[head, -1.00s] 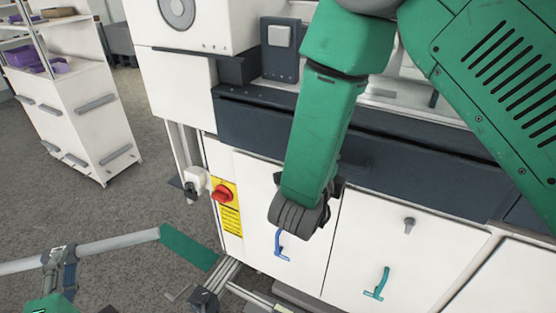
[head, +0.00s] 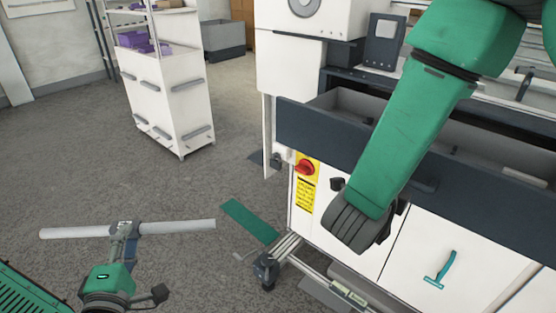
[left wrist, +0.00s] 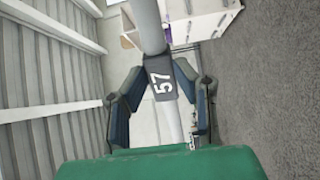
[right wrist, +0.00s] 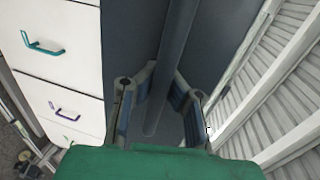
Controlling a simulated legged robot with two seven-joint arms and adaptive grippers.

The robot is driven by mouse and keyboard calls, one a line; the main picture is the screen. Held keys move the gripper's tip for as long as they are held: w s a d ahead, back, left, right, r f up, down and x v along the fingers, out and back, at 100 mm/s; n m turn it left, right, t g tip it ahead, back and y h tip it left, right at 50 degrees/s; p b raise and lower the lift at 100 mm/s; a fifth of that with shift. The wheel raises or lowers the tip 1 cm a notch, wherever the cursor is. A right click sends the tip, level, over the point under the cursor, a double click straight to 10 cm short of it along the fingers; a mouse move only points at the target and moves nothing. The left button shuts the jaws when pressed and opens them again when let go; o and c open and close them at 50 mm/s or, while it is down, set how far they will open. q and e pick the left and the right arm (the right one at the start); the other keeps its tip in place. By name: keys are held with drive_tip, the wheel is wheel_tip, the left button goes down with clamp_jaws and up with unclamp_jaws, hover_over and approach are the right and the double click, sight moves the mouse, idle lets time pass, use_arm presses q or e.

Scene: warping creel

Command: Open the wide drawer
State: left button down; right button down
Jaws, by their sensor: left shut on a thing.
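The wide drawer (head: 290,125) has a dark blue front and stands pulled out, with its grey inside showing. Its dark bar handle (head: 425,185) is on the front, partly hidden by my right arm. In the right wrist view the handle (right wrist: 178,60) runs between the spread fingers of my right gripper (right wrist: 160,115), with gaps visible beside it. In the head view the right gripper (head: 365,218) is at the drawer's lower edge, its fingertips hidden. My left gripper (head: 124,230) is shut on a white tube (head: 75,232), which bears a dark band marked 57 (left wrist: 160,82).
White fronts below the drawer carry a teal handle (head: 440,270). A red switch (head: 306,167) on a yellow plate is left of them. A rail frame (head: 285,245) lies low at the front. A white cabinet (head: 150,110) stands at the back left.

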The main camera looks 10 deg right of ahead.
drive_tip(key=shift+s+a, duration=0.25)
drive_tip(key=shift+s, duration=0.05)
drive_tip(key=c, duration=1.5)
unclamp_jaws()
drive_tip(key=shift+c, duration=0.2)
drive_tip(key=v, duration=1.2)
drive_tip(key=shift+f, duration=0.1)
